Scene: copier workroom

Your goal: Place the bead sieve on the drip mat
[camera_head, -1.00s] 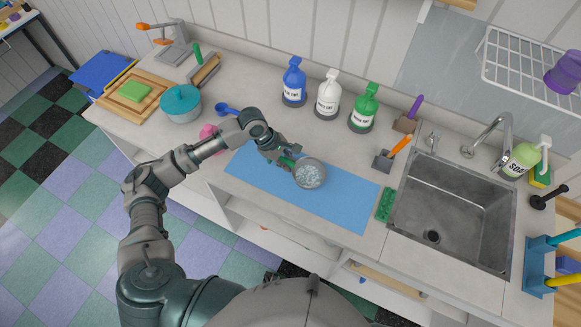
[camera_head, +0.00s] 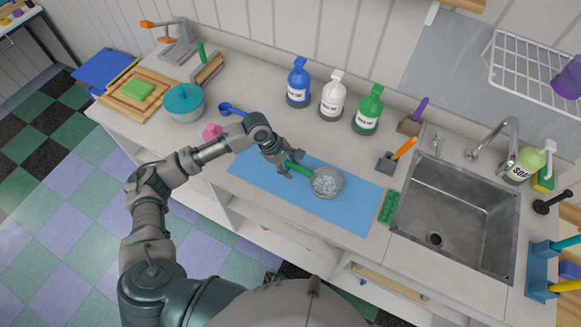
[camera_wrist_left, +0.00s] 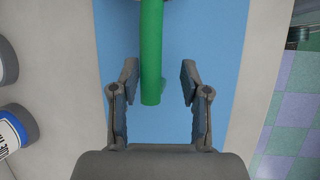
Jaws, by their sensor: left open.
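The bead sieve (camera_head: 327,183) is a round grey bowl of pale beads with a green handle. It rests on the blue drip mat (camera_head: 262,189), with its handle pointing left toward my left gripper. My left gripper (camera_head: 288,168) is open at the handle's end. In the left wrist view, the green handle (camera_wrist_left: 151,60) reaches between the open fingers of the left gripper (camera_wrist_left: 158,85), apart from both, with the blue mat (camera_wrist_left: 215,30) below. My right gripper is not in view.
A green sponge (camera_head: 389,207) and the sink (camera_head: 450,215) are right of the mat. Blue (camera_head: 298,85), white (camera_head: 332,97) and green (camera_head: 368,112) bottles stand behind it.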

